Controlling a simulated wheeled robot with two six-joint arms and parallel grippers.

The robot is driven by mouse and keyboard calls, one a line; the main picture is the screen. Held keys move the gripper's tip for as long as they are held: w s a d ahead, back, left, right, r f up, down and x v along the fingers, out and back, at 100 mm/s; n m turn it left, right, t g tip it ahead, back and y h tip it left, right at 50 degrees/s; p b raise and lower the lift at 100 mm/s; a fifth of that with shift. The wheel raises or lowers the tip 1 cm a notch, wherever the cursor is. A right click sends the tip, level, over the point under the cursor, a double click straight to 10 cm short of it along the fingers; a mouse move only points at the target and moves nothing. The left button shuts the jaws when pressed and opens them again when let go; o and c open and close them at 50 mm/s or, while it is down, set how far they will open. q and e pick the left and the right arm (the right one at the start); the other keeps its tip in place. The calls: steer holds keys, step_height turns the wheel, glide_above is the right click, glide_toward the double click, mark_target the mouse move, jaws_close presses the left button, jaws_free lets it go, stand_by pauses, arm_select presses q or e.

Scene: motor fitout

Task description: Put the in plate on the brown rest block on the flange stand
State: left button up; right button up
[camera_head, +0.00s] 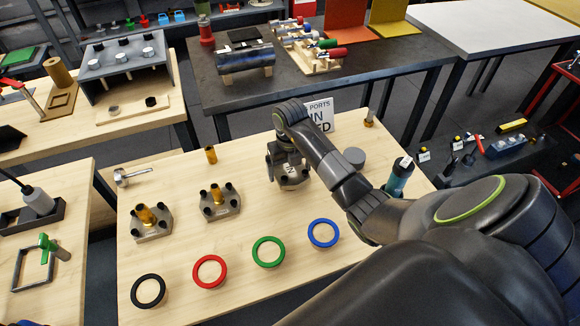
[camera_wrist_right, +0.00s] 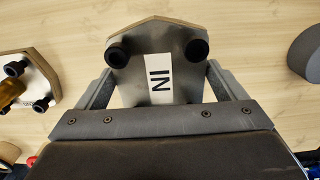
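The in plate (camera_wrist_right: 135,88) is a grey plate with black knobs and a white "IN" label. In the head view the in plate (camera_head: 291,183) is at the wooden table's middle, partly hidden by my right gripper (camera_head: 283,160). In the wrist view the fingers of my right gripper (camera_wrist_right: 160,66) stand on either side of it, very close to its edges. Whether they press on it is unclear. Whether the plate rests on the table or is just above it is also unclear. My left gripper is not in view. I cannot make out with certainty the brown rest block or flange stand.
Two similar plates with brass tubes (camera_head: 147,216) (camera_head: 214,202) stand to the left. Black, red, green and blue rings (camera_head: 323,233) lie along the front. A grey cylinder (camera_head: 354,157) and a teal bottle (camera_head: 398,178) stand to the right. A sign (camera_head: 320,113) stands behind.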

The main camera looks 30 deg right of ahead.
mark_target(290, 169)
steer(key=shift+o, duration=0.8)
steer(key=shift+r, duration=0.15)
steer(key=shift+r, duration=0.3)
step_height(290, 169, up, 3)
steer(key=shift+r, duration=0.2)
step_height(290, 169, up, 8)
steer(key=p, duration=0.7)
steer(key=shift+s+f, duration=0.1)
steer(key=shift+f, duration=0.1)
